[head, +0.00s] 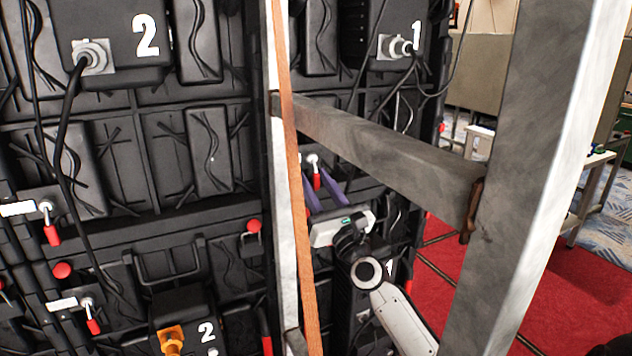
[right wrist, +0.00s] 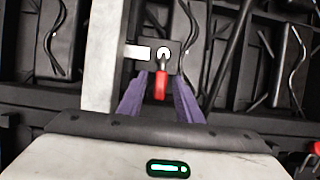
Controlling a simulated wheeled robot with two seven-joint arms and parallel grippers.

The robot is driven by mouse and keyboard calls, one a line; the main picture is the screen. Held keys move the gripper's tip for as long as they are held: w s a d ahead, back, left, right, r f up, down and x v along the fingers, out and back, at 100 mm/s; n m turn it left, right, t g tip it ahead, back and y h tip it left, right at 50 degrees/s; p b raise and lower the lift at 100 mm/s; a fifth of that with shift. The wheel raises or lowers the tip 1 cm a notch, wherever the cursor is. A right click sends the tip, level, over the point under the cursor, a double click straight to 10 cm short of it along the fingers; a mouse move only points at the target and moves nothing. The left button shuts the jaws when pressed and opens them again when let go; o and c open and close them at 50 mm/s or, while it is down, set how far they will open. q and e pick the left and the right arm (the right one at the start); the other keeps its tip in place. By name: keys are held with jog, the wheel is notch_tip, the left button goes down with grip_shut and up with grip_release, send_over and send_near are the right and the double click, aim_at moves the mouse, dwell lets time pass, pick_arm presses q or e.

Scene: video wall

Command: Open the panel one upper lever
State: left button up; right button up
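The panel one upper lever has a silver pivot and a red handle (head: 316,180), just right of the wooden-edged upright in the head view. Its red handle hangs down in the right wrist view (right wrist: 160,86), below a round silver pivot. My right gripper (head: 318,183) has two purple fingers, and they stand apart on either side of the red handle (right wrist: 161,82). A gap shows between the handle and at least the right finger; I cannot tell how deep the handle sits between them. Panel one (head: 383,30) carries a white 1. My left gripper is not in view.
A grey metal upright (head: 535,170) and a crossbar (head: 390,150) stand close in front, above and right of my right arm. A wood-edged post (head: 285,200) is left of the gripper. Panel two (head: 120,40) has similar red levers (head: 52,235). Cables hang at several places.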

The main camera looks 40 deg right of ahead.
grip_shut()
